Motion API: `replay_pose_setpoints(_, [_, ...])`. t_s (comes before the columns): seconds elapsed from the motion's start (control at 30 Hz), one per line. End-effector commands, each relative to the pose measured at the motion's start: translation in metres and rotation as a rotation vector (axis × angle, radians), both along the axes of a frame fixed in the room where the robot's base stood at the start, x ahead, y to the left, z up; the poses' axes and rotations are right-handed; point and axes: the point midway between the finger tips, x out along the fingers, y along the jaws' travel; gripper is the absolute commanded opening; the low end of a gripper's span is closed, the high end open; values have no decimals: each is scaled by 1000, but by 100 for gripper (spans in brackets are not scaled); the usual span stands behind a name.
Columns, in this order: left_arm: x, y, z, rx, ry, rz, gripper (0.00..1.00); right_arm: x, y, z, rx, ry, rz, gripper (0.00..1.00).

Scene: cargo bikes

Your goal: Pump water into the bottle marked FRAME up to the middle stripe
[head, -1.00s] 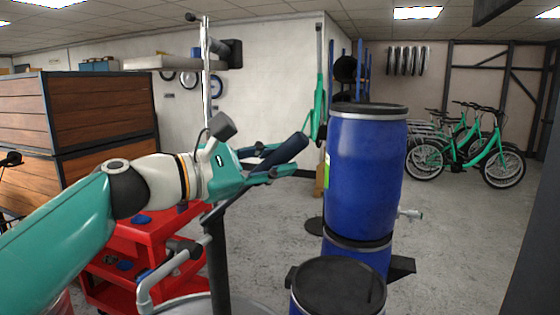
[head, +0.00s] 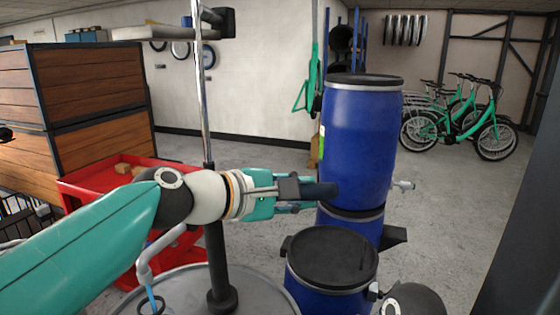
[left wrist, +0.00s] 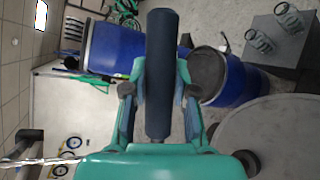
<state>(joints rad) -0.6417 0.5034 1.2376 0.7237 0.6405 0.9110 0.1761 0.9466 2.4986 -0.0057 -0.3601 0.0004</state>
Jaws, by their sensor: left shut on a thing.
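My left gripper (head: 303,194) is shut on the dark blue grip of the pump handle (head: 323,190), left of the blue barrels. In the left wrist view the grip (left wrist: 162,75) lies between both fingers. The pump's grey curved spout (head: 146,272) hangs over a round grey top, with a thin pale blue streak (head: 153,297) below its mouth. The left wrist view shows two clear bottles (left wrist: 259,41) (left wrist: 288,17) on a grey block; I cannot read any marking or stripe on them. My right gripper is not in view.
Two blue barrels (head: 358,140) (head: 322,298) with black lids stand close to the right of the handle; one rests on another drum. A red cart (head: 90,200) and wooden crates (head: 95,90) are on the left. Open floor (head: 445,220) lies to the right.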

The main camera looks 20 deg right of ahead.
Motion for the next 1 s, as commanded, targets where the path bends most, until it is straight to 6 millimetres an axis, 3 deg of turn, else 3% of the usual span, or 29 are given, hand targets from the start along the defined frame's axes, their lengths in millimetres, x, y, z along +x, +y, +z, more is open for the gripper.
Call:
replay_pose_setpoints(0.1, [-5,-7,-22,78,-54,-13,0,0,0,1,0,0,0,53])
replay_pose_setpoints(0.4, [-6,-8,-56,207,-156,-13,0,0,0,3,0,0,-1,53])
replay_pose_setpoints(1.0, [-6,-8,-72,257,-191,-19,0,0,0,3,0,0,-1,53])
